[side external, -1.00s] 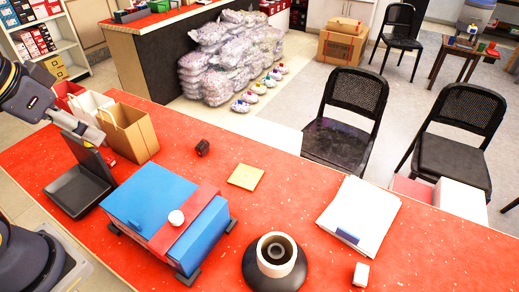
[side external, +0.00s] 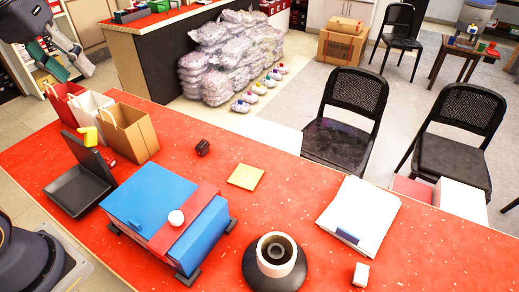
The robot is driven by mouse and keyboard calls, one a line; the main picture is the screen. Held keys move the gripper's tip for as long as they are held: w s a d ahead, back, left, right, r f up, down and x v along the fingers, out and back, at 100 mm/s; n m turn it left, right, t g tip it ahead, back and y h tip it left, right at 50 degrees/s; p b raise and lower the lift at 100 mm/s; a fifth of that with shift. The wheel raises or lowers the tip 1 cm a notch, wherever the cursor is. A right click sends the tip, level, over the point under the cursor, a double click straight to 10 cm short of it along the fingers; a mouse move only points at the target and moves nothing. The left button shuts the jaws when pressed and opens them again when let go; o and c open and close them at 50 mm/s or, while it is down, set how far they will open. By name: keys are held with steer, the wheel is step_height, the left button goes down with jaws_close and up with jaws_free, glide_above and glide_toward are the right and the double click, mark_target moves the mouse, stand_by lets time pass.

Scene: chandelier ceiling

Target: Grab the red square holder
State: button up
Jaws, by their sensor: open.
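My gripper (side external: 76,74) is at the top left of the side view, raised above and behind the paper bags, open with nothing seen in it. I cannot tell for certain which thing is the red square holder. A red paper bag (side external: 63,104) stands at the left end of the red counter, partly covered by a white bag. My gripper is apart from both.
White (side external: 88,107) and brown (side external: 130,132) bags stand beside the red one. A black hinged stand (side external: 78,190), a blue box with a red band (side external: 150,195), a yellow pad (side external: 245,176), a round black-based holder (side external: 262,270) and papers (side external: 358,210) occupy the red counter (side external: 310,240).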

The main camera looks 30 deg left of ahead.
steer(key=w+a+n+g, duration=0.2)
steer(key=w+a+n, duration=0.4)
steer(key=a+n, duration=0.5)
steer(key=n+g, duration=0.2)
steer(key=n, duration=0.2)
glide_above(106, 156)
step_height(106, 156, down, 3)
step_height(106, 156, down, 36)
steer(key=shift+a+r, duration=0.1)
steer(key=shift+a, duration=0.05)
steer(key=shift+c, duration=0.4)
steer(key=c, duration=0.7)
